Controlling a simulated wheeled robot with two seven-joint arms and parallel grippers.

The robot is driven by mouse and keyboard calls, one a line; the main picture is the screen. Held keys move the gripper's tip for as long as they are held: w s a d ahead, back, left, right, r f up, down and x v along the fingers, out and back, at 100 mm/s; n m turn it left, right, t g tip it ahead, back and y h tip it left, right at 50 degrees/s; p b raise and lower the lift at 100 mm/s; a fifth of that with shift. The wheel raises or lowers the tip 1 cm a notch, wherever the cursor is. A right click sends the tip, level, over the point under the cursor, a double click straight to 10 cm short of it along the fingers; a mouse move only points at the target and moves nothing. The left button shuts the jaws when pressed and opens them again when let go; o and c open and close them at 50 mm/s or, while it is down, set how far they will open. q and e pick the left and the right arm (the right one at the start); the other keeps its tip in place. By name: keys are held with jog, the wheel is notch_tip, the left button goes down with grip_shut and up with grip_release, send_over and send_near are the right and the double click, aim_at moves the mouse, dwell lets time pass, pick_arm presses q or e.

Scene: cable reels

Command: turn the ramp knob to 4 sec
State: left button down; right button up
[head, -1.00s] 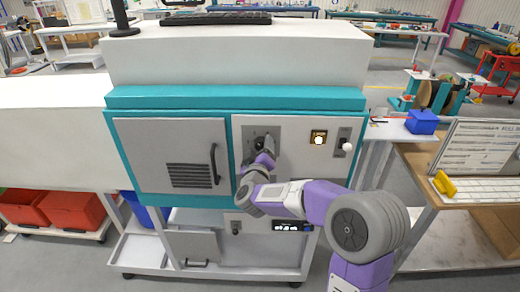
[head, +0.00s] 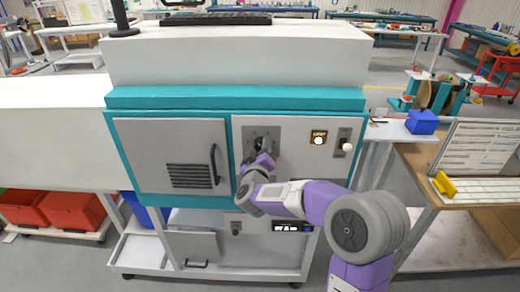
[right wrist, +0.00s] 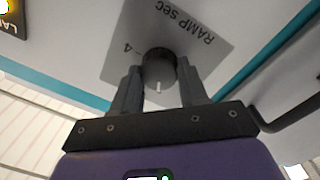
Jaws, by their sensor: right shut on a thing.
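The ramp knob (right wrist: 159,66) is a dark round knob on a grey plate (right wrist: 215,45) marked "RAMP sec", which appears upside down in the right wrist view. A white mark on the knob points toward the bottom of that view, while the "4" (right wrist: 127,48) is printed to the knob's left. My right gripper (right wrist: 160,80) has one finger on each side of the knob and is shut on it. In the head view my right gripper (head: 262,150) is at the plate and largely hides the knob. My left gripper is not in view.
The plate is on a grey front panel (head: 300,185) of a white and teal machine. A lit lamp (head: 319,138) and a switch with a white ball (head: 347,147) are to the right. A door with a dark handle (head: 214,164) is to the left.

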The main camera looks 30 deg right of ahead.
jog(key=m, duration=0.3)
jog(key=shift+m+b, duration=0.4)
jog(key=m+b, duration=0.1)
jog(key=m, duration=0.2)
jog(key=shift+m, duration=0.3)
jog(key=shift+s+d+m+y+b, duration=0.1)
jog(key=shift+m+y+b, duration=0.25)
jog(key=shift+m+b, duration=2.65)
jog(key=shift+s+d+m+y+b, duration=0.1)
jog(key=shift+m+y+b, duration=0.25)
jog(key=shift+m+b, duration=2.6)
jog(key=m+p, duration=0.2)
jog(key=m, duration=0.1)
jog(key=shift+p, duration=0.4)
jog(key=o, duration=1.1)
jog(key=shift+w, duration=0.1)
jog(key=shift+c, duration=0.2)
